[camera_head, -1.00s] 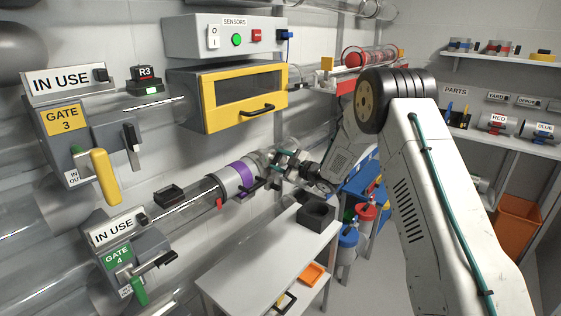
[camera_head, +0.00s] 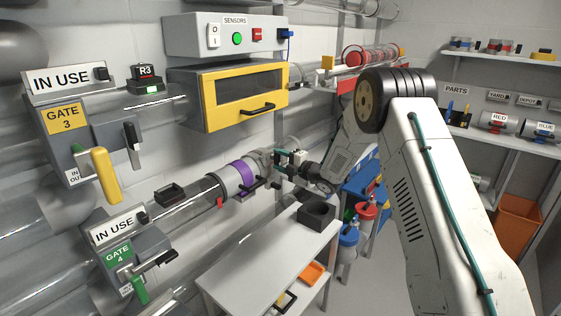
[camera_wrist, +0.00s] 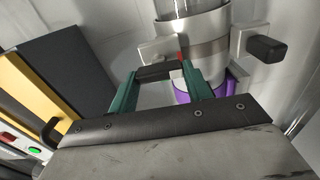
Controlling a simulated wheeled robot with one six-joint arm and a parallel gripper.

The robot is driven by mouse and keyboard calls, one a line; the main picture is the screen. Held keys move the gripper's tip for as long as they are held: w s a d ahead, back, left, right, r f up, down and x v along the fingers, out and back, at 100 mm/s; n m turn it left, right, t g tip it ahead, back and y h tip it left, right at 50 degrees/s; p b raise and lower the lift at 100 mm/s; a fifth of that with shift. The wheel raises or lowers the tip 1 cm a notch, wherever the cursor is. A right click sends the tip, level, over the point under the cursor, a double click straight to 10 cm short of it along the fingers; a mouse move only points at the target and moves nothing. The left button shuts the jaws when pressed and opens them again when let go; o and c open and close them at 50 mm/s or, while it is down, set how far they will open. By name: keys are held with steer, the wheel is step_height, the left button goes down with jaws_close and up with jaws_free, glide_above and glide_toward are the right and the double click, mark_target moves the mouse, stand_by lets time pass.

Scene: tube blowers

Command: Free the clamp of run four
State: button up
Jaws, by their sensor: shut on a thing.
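The clear tube of run four (camera_head: 188,206) leaves the gate 4 box (camera_head: 132,254) and ends in a grey coupling (camera_head: 232,181) with a purple band (camera_head: 241,172). A metal clamp band (camera_wrist: 193,48) circles the coupling in the wrist view, with black handles on both sides. My gripper (camera_head: 284,165) is at the coupling's far right end. In the wrist view its green fingers (camera_wrist: 160,74) are shut on the near black clamp handle (camera_wrist: 158,71). The other black handle (camera_wrist: 266,48) sticks out to the right, untouched. The fingers partly hide the purple band.
The yellow-framed cabinet (camera_head: 207,104) is above run four, under the sensors box (camera_head: 224,50). A white table (camera_head: 240,262) below holds a dark block (camera_head: 316,214) and an orange tray (camera_head: 312,272). The gate 3 box (camera_head: 62,140) is upper left.

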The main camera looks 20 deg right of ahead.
steer(key=shift+f+n, duration=0.1)
steer(key=shift+n, duration=0.2)
stand_by(0.4)
steer(key=o, duration=1)
steer(key=shift+v, duration=3.95)
